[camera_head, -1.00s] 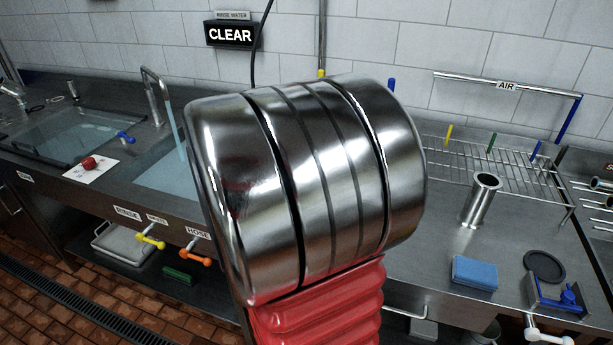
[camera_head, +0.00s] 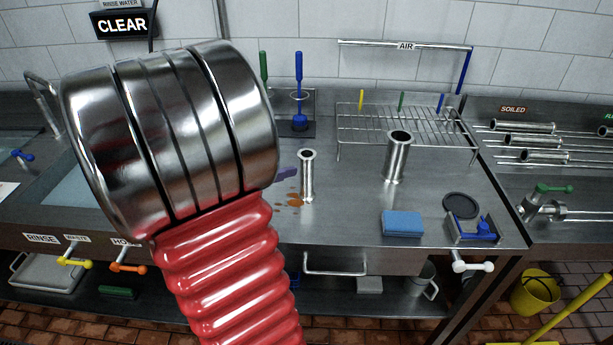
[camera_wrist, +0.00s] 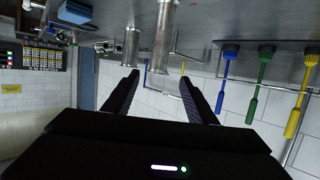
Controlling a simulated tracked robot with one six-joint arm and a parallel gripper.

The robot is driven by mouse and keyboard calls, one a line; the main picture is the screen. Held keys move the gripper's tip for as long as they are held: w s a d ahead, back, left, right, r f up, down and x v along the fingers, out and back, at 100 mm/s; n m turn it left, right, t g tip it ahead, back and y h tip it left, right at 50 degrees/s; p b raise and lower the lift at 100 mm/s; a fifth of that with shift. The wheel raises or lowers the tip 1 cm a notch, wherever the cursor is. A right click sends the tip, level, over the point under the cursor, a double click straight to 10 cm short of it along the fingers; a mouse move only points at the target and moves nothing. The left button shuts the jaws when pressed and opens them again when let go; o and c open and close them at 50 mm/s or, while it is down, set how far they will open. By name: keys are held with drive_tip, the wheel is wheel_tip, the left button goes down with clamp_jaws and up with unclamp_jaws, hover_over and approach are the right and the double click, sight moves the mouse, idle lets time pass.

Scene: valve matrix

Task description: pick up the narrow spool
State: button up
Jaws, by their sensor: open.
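The narrow spool (camera_head: 308,176), a slim upright metal tube with flanged ends, stands on the steel counter. In the wrist view, which is upside down, it is the nearer tube (camera_wrist: 163,38). A wider spool (camera_head: 396,160) stands to its right; it also shows in the wrist view (camera_wrist: 132,46). My gripper (camera_wrist: 160,79) is open and empty, its two dark fingers pointing towards the spools. In the head view my arm hides most of it; a small purple tip beside the narrow spool's left may be a finger. The exact gap to the spool is unclear.
A blue sponge (camera_head: 402,223) and a black disc (camera_head: 460,206) lie right of the spools. A wire rack (camera_head: 410,128) and upright brushes (camera_head: 299,95) stand behind. A brown stain (camera_head: 295,200) lies by the narrow spool. Counter between the spools is clear.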

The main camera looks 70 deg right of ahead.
sight(302, 161)
drive_tip(key=shift+x, duration=2.6)
drive_tip(key=shift+x, duration=2.6)
drive_tip(key=shift+s+a+f, duration=0.1)
drive_tip(key=shift+c, duration=0.7)
clamp_jaws()
